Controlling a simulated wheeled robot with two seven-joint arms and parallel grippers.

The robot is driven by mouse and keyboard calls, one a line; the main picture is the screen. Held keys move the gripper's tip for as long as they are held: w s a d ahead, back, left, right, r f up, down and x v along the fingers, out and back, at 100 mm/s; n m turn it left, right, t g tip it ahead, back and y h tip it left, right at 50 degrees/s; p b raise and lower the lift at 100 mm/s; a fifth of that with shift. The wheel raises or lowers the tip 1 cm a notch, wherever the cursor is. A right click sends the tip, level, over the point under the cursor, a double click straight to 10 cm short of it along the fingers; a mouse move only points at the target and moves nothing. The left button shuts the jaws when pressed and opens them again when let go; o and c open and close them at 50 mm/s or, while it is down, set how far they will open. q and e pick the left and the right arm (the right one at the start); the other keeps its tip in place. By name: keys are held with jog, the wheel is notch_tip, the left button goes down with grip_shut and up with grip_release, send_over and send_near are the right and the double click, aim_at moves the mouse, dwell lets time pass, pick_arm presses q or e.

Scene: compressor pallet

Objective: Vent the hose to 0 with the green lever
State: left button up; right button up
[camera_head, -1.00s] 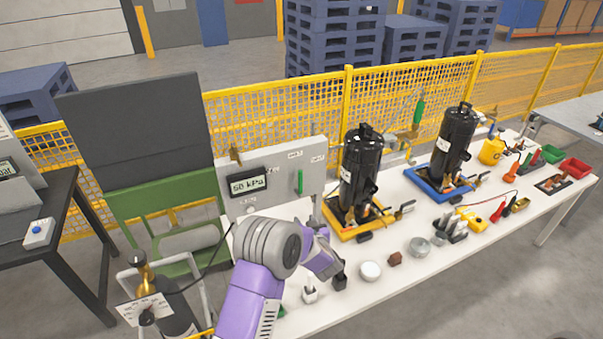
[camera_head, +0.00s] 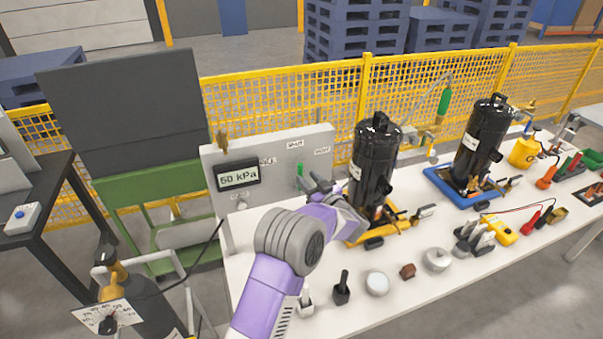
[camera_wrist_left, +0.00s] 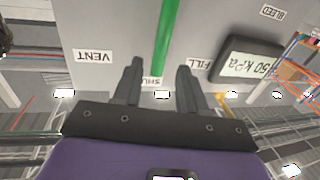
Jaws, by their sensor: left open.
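The green lever (camera_head: 300,171) stands upright on the grey panel (camera_head: 218,165), below the SHUT label. The VENT label is to its right in the head view; the FILL label is to its left, partly covered. The display (camera_head: 238,177) reads 50 kPa. My left gripper (camera_head: 322,184) is open just in front of the panel near the lever. In the left wrist view, which is upside down, the green lever (camera_wrist_left: 165,38) runs down between the two spread fingers (camera_wrist_left: 159,70). I cannot tell whether they touch it. My right gripper is not in view.
A black compressor (camera_head: 375,160) on a yellow tray stands close to the right of my left gripper. A second one (camera_head: 482,145) on a blue tray is farther right. Small parts line the table's front edge. A gas cylinder (camera_head: 135,295) stands at lower left.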

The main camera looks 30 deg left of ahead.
aim_at(302, 173)
pick_arm(q)
jog(key=shift+x, duration=2.75)
jog(key=shift+f, duration=0.1)
grip_shut()
